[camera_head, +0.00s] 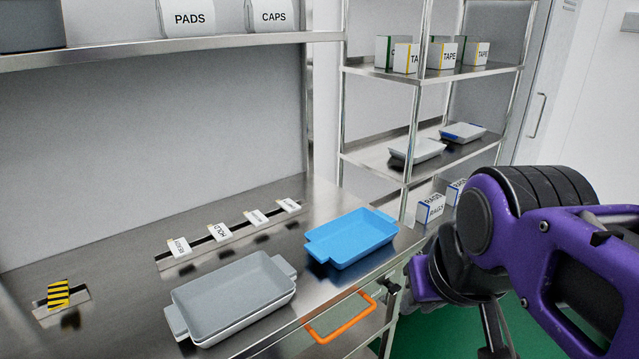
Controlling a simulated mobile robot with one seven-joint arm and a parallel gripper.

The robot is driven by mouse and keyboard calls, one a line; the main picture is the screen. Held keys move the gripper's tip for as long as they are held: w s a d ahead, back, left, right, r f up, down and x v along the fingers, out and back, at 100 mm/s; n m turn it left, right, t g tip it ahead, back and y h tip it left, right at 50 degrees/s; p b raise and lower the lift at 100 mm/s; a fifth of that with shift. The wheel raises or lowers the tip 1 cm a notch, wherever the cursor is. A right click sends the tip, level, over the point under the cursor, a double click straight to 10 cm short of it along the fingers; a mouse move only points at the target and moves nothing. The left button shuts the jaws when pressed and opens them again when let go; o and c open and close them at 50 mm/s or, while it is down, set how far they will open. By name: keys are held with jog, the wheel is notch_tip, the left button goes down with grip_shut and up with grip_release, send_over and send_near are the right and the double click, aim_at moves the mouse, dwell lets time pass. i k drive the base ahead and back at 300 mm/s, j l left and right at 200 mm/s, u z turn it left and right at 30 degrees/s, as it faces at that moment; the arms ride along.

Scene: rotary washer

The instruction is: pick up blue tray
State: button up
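The blue tray (352,238) is a shallow rectangular tray with a tab at each end. It sits upright and empty on the steel counter, near the counter's front right corner. My purple and black arm comes in from the right. The end of my gripper (391,285) seems to show as a small dark part at the counter's front edge, below and right of the blue tray and apart from it. The rest of my gripper is hidden by my arm, and I cannot tell whether it is open.
A grey tray (230,299) sits on the counter left of the blue tray. An orange handle (341,318) juts from the counter front. Label cards stand in a slotted strip (212,240) behind. A shelving rack (431,74) with boxes and trays stands at the back right.

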aim_at(352, 238)
jog(key=i+l+u, duration=0.15)
jog(key=l+u, duration=0.2)
jog(key=i+l+u, duration=0.1)
jog(key=l+u, duration=0.2)
jog(key=l, duration=0.25)
jog(key=l+u, duration=0.35)
jog(key=i+l, duration=0.05)
jog(key=l, duration=0.05)
